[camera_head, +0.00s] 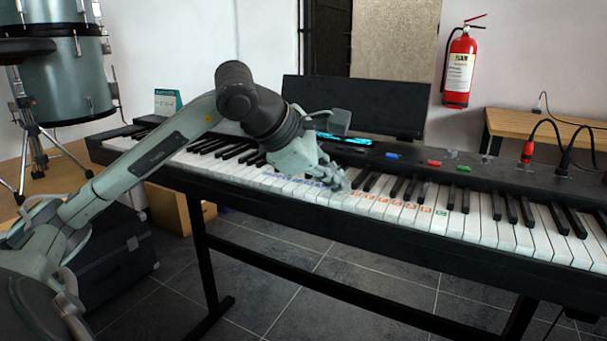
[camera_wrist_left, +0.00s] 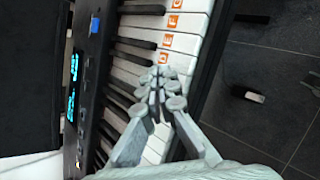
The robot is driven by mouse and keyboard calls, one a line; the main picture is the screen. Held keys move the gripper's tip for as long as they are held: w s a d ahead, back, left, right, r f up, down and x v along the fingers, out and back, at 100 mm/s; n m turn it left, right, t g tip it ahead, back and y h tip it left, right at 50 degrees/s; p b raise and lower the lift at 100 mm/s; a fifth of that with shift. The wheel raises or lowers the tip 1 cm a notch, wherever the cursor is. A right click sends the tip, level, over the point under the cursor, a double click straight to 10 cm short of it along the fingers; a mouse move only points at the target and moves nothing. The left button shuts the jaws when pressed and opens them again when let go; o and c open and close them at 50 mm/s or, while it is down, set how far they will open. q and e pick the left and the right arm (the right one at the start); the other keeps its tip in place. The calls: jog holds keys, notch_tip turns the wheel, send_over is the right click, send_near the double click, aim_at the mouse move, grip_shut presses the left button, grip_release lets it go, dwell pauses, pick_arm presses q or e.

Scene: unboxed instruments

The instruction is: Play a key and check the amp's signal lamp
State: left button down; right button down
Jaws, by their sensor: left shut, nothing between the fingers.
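A long black keyboard (camera_head: 430,160) with white and black keys stands on a black stand. Some white keys near the middle carry orange letter stickers (camera_head: 408,211). My left gripper (camera_head: 343,184) is over the keys, just left of these stickers. The left wrist view also shows its fingertips (camera_wrist_left: 165,90), closed together and empty above the white keys. I cannot tell whether they touch a key. No amp signal lamp can be made out. My right gripper is not in view.
A lit cyan display (camera_head: 345,139) and coloured buttons (camera_head: 434,163) sit behind the keys, below a black music rest (camera_head: 375,107). Cables (camera_head: 563,145) plug in at the far right. A black case (camera_head: 112,262) and drums (camera_head: 60,75) stand at left.

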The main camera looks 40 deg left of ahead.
pick_arm(q)
jog(key=shift+f+b, duration=0.35)
jog(key=shift+r, duration=0.1)
dwell(0.3)
jog(key=shift+r+p, duration=0.65)
jog(key=shift+r, duration=0.15)
notch_tip(320, 180, up, 6)
jog(key=p, duration=0.5)
dwell(1.4)
